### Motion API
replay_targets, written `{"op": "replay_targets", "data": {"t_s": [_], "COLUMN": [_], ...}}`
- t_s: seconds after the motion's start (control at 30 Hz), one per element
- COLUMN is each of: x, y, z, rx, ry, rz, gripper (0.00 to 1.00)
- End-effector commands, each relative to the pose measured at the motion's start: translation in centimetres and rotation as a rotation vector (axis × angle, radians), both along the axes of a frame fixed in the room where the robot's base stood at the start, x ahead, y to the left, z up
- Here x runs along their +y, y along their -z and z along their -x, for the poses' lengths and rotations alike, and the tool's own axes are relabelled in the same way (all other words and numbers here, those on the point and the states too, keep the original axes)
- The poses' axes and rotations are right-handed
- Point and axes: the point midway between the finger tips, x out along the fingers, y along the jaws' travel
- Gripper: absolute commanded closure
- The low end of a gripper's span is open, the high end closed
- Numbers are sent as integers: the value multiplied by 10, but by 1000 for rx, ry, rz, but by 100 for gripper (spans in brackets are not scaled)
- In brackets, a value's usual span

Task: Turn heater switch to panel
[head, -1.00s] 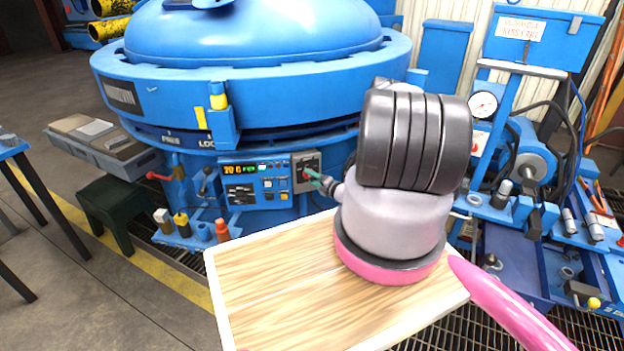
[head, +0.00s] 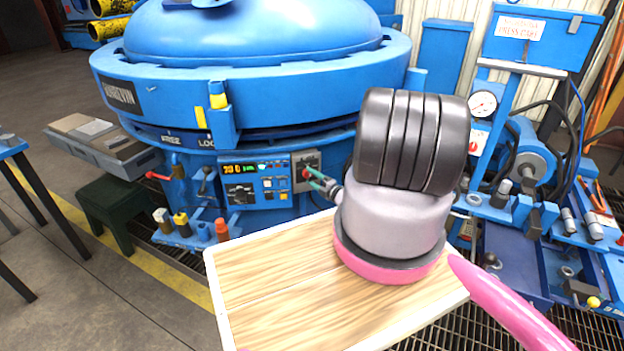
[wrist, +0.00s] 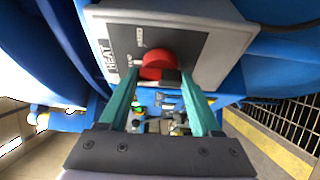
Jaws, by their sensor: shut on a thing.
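The heater switch is a red knob (wrist: 158,64) on a grey box with a dark faceplate marked HEAT (wrist: 107,50), seen close up in the wrist view. In the head view the switch box (head: 305,165) sits at the right end of the blue furnace's control panel (head: 257,182). My gripper (wrist: 160,78) has its two green fingers at either side of the red knob and is shut on it. In the head view my gripper (head: 312,175) reaches the box from the lower right. The fingers partly hide the knob and its lower markings.
The large blue round furnace (head: 250,75) fills the back. A small blue shelf with several bottles (head: 190,235) is at lower left of the panel. A gauge stand (head: 483,104) and bench with tools are at the right. A wooden board (head: 270,285) lies in front.

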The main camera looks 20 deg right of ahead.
Motion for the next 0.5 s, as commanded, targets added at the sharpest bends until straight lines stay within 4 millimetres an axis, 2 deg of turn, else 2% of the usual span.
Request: {"op": "replay_targets", "data": {"t_s": [0.13,0.17,0.2,0.23,0.5], "x": [0,0,0,0,0], "y": [1,1,1,1,1], "z": [1,1,1,1,1], "rx": [3,3,3,2,2], "ry": [0,0,0,0,0], "rz": [1,1,1,1,2], "gripper": [91,24,8,5,5]}}
